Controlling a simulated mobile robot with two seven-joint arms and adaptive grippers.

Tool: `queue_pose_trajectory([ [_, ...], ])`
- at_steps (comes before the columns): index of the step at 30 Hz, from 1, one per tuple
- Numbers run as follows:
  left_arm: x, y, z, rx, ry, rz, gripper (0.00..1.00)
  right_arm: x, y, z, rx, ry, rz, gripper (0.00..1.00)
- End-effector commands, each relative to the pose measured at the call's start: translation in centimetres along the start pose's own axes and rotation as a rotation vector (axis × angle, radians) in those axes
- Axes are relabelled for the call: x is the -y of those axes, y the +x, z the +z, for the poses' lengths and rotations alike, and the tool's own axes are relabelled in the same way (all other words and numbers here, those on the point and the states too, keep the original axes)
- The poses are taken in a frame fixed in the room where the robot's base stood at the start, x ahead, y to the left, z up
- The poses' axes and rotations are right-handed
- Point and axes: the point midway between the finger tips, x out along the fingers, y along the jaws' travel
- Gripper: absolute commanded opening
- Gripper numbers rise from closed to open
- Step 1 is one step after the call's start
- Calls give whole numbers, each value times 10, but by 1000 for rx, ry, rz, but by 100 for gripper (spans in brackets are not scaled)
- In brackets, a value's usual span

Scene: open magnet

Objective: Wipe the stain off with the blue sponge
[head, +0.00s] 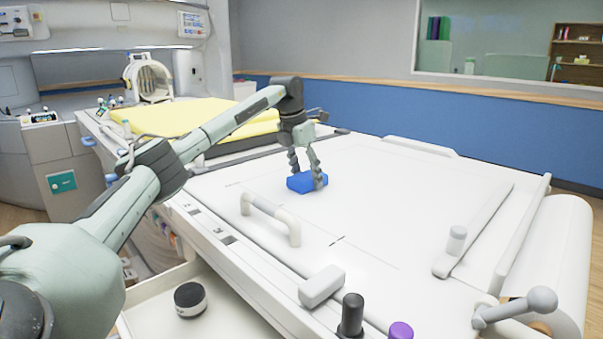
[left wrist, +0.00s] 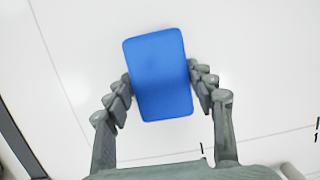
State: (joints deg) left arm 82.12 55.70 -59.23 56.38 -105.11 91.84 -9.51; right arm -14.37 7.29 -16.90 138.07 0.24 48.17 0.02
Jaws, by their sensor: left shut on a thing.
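The blue sponge (head: 301,183) is at the white table top (head: 370,200), toward its far left part, in the head view. My left gripper (head: 308,181) points down and is shut on the sponge. In the left wrist view the sponge (left wrist: 158,75) sits between the two fingers of the left gripper (left wrist: 160,85), which press on its long sides. I cannot tell whether the sponge touches the surface. No stain shows clearly in either view; the area under the sponge is hidden. My right gripper is not in view.
A white handle (head: 270,215) rises from the table near the sponge. A white block (head: 321,286), a black knob (head: 350,315) and a purple knob (head: 401,330) line the near edge. A bar (head: 480,225) lies at the right. The table's middle is clear. An open drawer holds a dark round container (head: 190,299).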

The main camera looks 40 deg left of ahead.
Motion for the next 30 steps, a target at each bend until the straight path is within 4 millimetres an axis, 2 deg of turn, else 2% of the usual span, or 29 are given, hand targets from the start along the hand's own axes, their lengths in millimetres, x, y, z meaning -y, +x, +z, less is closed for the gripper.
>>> queue_pose_trajectory([
  [4, 14, 1, -1, -5, 3, -1, 35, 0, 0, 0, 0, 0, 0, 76],
  [13, 25, 1, 0, -5, 2, -1, 35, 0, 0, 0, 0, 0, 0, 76],
  [22, 50, 0, 2, -4, 2, 0, 35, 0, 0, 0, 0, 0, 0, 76],
  [30, 60, 0, 2, -2, 1, 0, 35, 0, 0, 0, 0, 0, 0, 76],
])
